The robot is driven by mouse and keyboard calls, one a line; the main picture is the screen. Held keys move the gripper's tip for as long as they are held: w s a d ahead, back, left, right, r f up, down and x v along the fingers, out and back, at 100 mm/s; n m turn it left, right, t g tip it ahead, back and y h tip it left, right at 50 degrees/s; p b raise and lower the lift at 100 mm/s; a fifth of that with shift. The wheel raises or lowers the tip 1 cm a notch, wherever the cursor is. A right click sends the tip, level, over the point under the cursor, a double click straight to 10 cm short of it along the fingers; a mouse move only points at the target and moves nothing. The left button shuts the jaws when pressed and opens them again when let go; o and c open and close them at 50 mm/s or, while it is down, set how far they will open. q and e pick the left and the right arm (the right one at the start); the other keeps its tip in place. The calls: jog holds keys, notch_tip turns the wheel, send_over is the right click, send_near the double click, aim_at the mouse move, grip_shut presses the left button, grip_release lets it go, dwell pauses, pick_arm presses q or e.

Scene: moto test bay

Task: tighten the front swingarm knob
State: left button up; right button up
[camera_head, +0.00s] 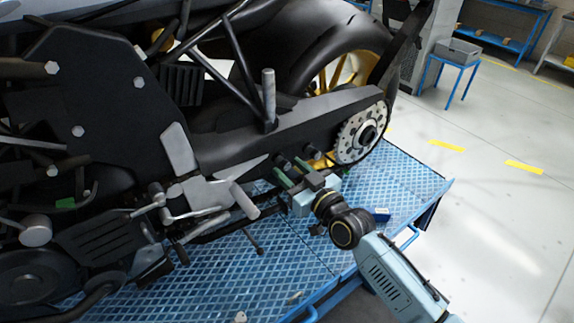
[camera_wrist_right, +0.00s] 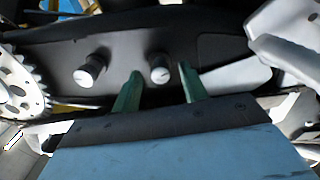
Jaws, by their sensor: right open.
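The swingarm (camera_head: 300,115) runs along the side of the motorcycle to the rear sprocket. Two small knobs stick out of its lower part. The front swingarm knob (camera_head: 284,162) is the one farther from the sprocket; it shows with a pale end face in the right wrist view (camera_wrist_right: 160,70). The rear knob (camera_head: 312,154) also shows in the wrist view (camera_wrist_right: 92,68). My right gripper (camera_head: 292,169) is open, its green fingers pointing at the front knob. In the wrist view the fingertips (camera_wrist_right: 160,76) lie on either side of it; contact cannot be told. My left gripper is not in view.
The sprocket (camera_head: 348,138) and rear wheel stand to the right of the knobs. A footpeg and lever assembly (camera_head: 200,194) is to the left, near the gripper. A blue platform (camera_head: 370,190) lies underneath. A blue stool (camera_head: 448,78) stands at the back right.

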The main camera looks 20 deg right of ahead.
jog(key=shift+x, duration=0.95)
grip_shut()
